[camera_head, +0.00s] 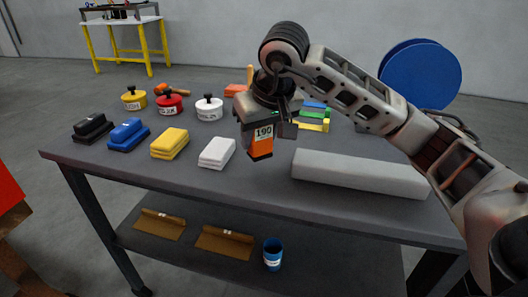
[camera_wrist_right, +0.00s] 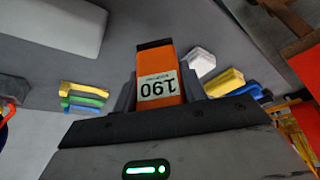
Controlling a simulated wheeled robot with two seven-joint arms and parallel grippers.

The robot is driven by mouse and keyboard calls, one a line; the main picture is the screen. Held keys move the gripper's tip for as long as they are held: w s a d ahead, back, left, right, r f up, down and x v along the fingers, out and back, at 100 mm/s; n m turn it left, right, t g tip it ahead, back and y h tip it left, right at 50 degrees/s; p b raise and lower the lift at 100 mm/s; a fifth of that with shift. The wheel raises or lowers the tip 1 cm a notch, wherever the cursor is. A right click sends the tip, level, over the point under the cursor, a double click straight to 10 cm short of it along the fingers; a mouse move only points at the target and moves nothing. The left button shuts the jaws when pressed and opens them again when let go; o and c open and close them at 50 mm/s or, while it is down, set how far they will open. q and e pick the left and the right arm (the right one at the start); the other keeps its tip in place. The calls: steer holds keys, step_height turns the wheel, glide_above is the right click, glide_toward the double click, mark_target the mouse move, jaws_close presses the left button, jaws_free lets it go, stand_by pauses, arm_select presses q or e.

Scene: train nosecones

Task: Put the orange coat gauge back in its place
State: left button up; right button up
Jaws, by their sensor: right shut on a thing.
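The gauge's place cannot be made out. My left gripper is out of view.
Black, blue, yellow (camera_head: 169,143) and white (camera_head: 217,153) blocks line the table's left front. Yellow, red and white lidded pots (camera_head: 209,108) stand behind. Blue, green and yellow pieces (camera_head: 313,124) lie behind my gripper. A long grey block (camera_head: 360,174) lies at right.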

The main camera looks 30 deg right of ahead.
mark_target(264, 152)
steer(key=shift+w+d+f, duration=0.3)
steer(key=shift+d+f, duration=0.15)
steer(key=shift+f, duration=0.2)
steer(key=f, duration=0.3)
steer(key=shift+w+d, duration=0.15)
steer(key=shift+d, duration=0.2)
steer(key=shift+f, duration=0.5)
steer(key=shift+f, duration=0.1)
steer(key=o, duration=0.6)
steer(key=shift+f, duration=0.1)
steer(key=o, duration=0.5)
steer(key=shift+c, duration=0.2)
